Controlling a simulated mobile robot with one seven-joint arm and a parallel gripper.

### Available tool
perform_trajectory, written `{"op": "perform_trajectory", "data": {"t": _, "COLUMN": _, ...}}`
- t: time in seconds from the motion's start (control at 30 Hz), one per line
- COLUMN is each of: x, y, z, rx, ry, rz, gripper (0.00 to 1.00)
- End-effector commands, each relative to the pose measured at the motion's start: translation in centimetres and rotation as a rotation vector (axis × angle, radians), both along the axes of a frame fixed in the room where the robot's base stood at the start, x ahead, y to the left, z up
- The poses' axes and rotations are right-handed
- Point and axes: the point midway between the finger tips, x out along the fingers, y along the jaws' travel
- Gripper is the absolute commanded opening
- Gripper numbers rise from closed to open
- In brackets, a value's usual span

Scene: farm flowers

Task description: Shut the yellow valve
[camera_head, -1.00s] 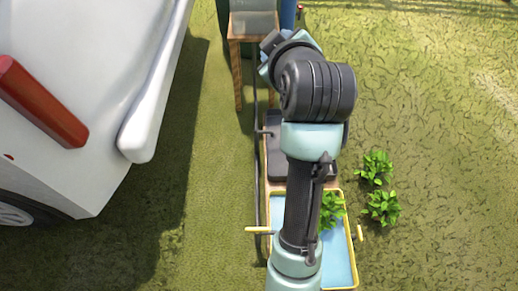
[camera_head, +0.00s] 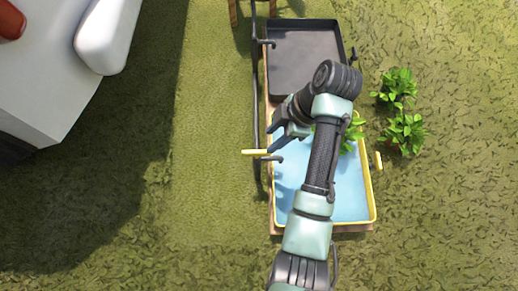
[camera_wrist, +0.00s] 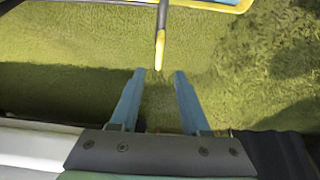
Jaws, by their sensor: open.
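The yellow valve handle (camera_head: 255,152) sticks out to the left of the blue, yellow-rimmed tray (camera_head: 322,222), on a short dark stem by a dark pipe. In the wrist view the handle (camera_wrist: 160,50) hangs from the top, its yellow end pointing toward my gripper. My gripper (camera_head: 272,142) is beside the tray's upper left corner, close to the handle. In the wrist view my gripper (camera_wrist: 160,74) is open and empty, with the handle's end lined up with the gap, just ahead of the fingertips. I see no contact.
A second yellow handle (camera_head: 377,161) is on the tray's right side. A dark tray (camera_head: 302,45) lies behind, with dark handles at its sides. Green plants (camera_head: 402,110) stand on the right. A white vehicle (camera_head: 70,75) is at the upper left. Grass between is clear.

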Motion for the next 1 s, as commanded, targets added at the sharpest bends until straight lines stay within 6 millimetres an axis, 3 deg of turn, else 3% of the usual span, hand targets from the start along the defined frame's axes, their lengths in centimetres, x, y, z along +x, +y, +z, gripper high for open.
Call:
{"op": "perform_trajectory", "data": {"t": 0.03, "x": -0.1, "y": 0.5, "z": -1.9, "rx": 0.0, "ry": 0.003, "rz": 0.001, "gripper": 0.46}}
{"op": "perform_trajectory", "data": {"t": 0.1, "x": 0.0, "y": 1.0, "z": -3.2, "rx": -0.001, "ry": 0.001, "rz": 0.0, "gripper": 0.46}}
{"op": "perform_trajectory", "data": {"t": 0.4, "x": 0.0, "y": 2.9, "z": -7.4, "rx": -0.001, "ry": 0.0, "rz": -0.001, "gripper": 0.46}}
{"op": "perform_trajectory", "data": {"t": 0.9, "x": 0.0, "y": 3.4, "z": -8.3, "rx": -0.002, "ry": -0.001, "rz": -0.002, "gripper": 0.46}}
{"op": "perform_trajectory", "data": {"t": 1.0, "x": 0.0, "y": 3.4, "z": -8.3, "rx": -0.002, "ry": -0.001, "rz": -0.003, "gripper": 0.3}}
